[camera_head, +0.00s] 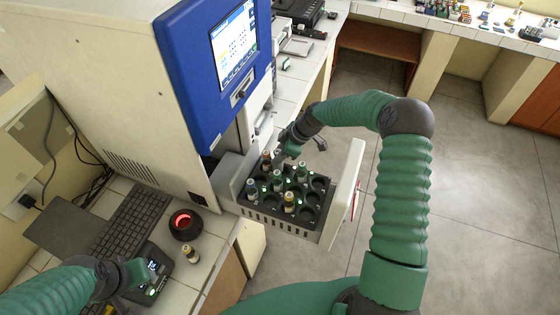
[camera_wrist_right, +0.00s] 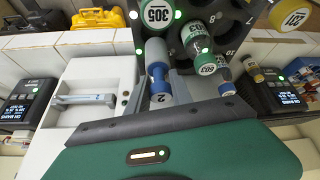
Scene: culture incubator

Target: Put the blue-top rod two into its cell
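The blue-top rod two (camera_wrist_right: 158,72) is a narrow grey and blue cylinder with a "2" on its end. In the right wrist view it lies between the fingers of my right gripper (camera_wrist_right: 163,88), which appears shut on it. In the head view my right gripper (camera_head: 287,154) is at the back edge of the pulled-out drawer rack (camera_head: 262,207); the rod is too small to make out there. The rack has round dark cells, some with vials and some empty. My left gripper (camera_head: 136,272) is at lower left beside a small device with a screen; its fingers are unclear.
The blue-and-white incubator (camera_head: 205,70) stands behind the drawer. Vials such as the one marked 305 (camera_wrist_right: 157,15) crowd near the rod. A round black device with a red glow (camera_head: 185,224), a loose vial (camera_head: 191,254) and a keyboard (camera_head: 130,220) are on the left counter.

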